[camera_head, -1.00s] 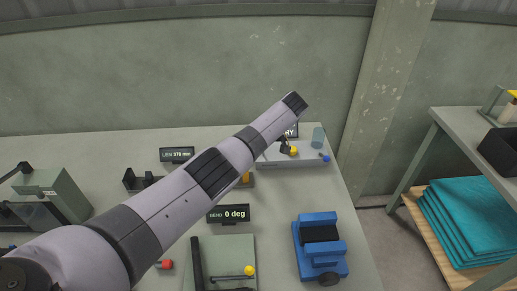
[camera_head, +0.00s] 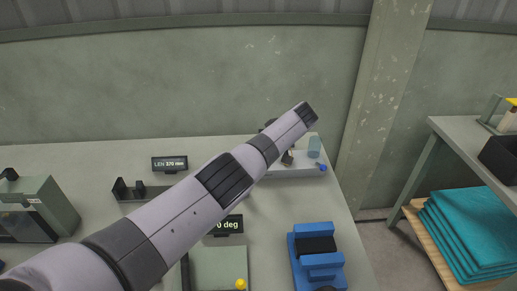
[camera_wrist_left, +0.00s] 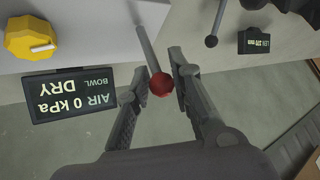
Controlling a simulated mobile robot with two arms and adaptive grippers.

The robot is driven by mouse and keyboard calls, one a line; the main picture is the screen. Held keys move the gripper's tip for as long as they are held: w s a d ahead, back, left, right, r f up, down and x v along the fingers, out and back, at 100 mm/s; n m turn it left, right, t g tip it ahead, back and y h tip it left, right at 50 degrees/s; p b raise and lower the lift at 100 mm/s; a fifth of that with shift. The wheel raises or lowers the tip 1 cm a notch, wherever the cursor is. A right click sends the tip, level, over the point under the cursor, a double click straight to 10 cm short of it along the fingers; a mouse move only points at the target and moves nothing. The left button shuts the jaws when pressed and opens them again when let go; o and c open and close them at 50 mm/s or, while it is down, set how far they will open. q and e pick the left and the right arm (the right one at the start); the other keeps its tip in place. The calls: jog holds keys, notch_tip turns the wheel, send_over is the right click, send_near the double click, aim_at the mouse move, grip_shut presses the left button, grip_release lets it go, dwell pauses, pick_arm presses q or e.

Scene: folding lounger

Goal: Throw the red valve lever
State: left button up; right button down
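The red valve lever shows in the left wrist view as a thin grey rod ending in a red ball knob (camera_wrist_left: 161,84). My left gripper (camera_wrist_left: 161,70) has its two dark fingers on either side of this knob, drawn in close against it with almost no gap. In the head view my left arm crosses the bench to the back right. Its forearm hides the red lever and most of the left gripper there. My right gripper is not in view.
In the left wrist view, an AIR 0 kPa, BOWL DRY display (camera_wrist_left: 71,94) and a yellow knob (camera_wrist_left: 31,37) sit left of the lever. A black-knobbed lever (camera_wrist_left: 211,41) stands right. A blue device (camera_head: 317,256) occupies the bench's right front.

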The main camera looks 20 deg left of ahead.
pick_arm(q)
jog(key=o, duration=0.4)
jog(key=shift+c, duration=0.2)
jog(key=v, duration=1.2)
jog(key=shift+f, duration=0.1)
